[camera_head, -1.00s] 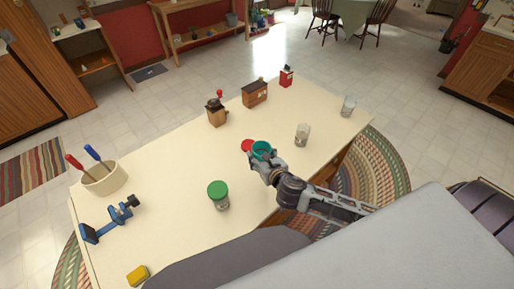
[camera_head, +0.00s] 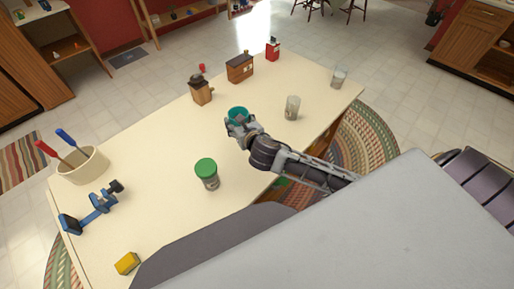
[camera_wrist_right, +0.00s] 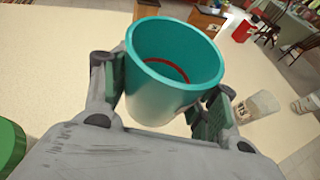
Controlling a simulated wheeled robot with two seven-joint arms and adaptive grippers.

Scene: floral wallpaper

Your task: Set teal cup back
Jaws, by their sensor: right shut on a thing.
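A teal cup (camera_head: 237,114) is held by my right gripper (camera_head: 239,123) above or on the table's middle; I cannot tell whether its base touches. In the right wrist view the teal cup (camera_wrist_right: 172,75) sits between the two fingers of my right gripper (camera_wrist_right: 163,100), open end showing, with a red arc visible inside. The red disc on the table is hidden now, at the spot where the cup and gripper are. My left gripper is not in view.
The cream table (camera_head: 150,150) carries a green-lidded jar (camera_head: 207,172), a clear glass (camera_head: 292,107), another glass (camera_head: 338,77), a wooden grinder (camera_head: 201,90), a wooden box (camera_head: 240,68), a red box (camera_head: 272,49), a tool crock (camera_head: 83,165), a blue clamp (camera_head: 92,208) and a yellow block (camera_head: 127,263).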

